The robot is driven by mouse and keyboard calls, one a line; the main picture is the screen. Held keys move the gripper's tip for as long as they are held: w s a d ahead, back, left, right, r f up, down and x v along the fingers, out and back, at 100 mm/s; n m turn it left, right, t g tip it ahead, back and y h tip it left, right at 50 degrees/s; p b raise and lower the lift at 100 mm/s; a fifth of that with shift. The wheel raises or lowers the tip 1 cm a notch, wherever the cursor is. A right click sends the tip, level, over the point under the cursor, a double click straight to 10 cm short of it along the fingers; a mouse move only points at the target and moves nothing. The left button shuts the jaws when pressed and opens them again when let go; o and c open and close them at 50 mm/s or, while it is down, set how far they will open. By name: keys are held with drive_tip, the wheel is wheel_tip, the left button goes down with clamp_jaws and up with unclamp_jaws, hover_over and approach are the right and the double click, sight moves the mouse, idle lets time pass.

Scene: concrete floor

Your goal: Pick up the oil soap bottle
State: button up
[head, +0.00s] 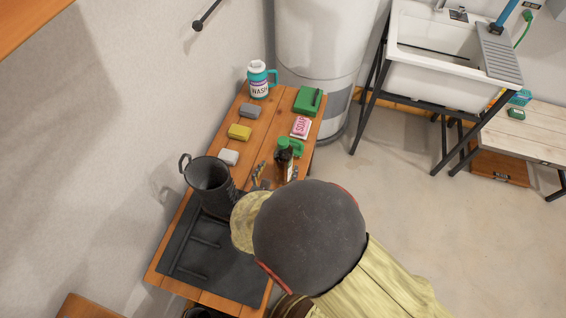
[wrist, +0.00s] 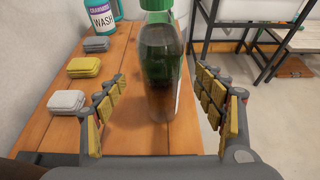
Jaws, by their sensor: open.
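The oil soap bottle appears to be the dark brown bottle (head: 284,165) with a green cap, upright on the wooden table. In the wrist view the bottle (wrist: 158,75) stands in the middle, between the two padded fingers of my gripper (wrist: 160,92). The gripper is open, with a gap between the bottle and the finger pads on both sides. I cannot tell whether the fingertips reach past the bottle. In the head view my arm hides most of the gripper, and its fingers show just left of the bottle. I cannot read its label.
A pink soap box (head: 300,126) and green container (head: 308,100) stand behind the bottle. A wash jug (head: 259,82) is at the far end.

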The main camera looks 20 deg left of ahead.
drive_tip(key=x, duration=0.2)
drive_tip(key=b+x, duration=0.1)
drive_tip(key=x, duration=0.3)
drive_tip(key=shift+w+r+b, duration=0.15)
drive_tip(key=shift+r+b, duration=0.1)
drive_tip(key=shift+b, duration=0.15)
drive_tip(key=shift+c, duration=1.1)
drive_tip(key=c, duration=1.5)
drive_tip(key=shift+a+r, duration=0.1)
drive_tip(key=shift+r, duration=0.05)
drive_tip(key=shift+c, duration=0.3)
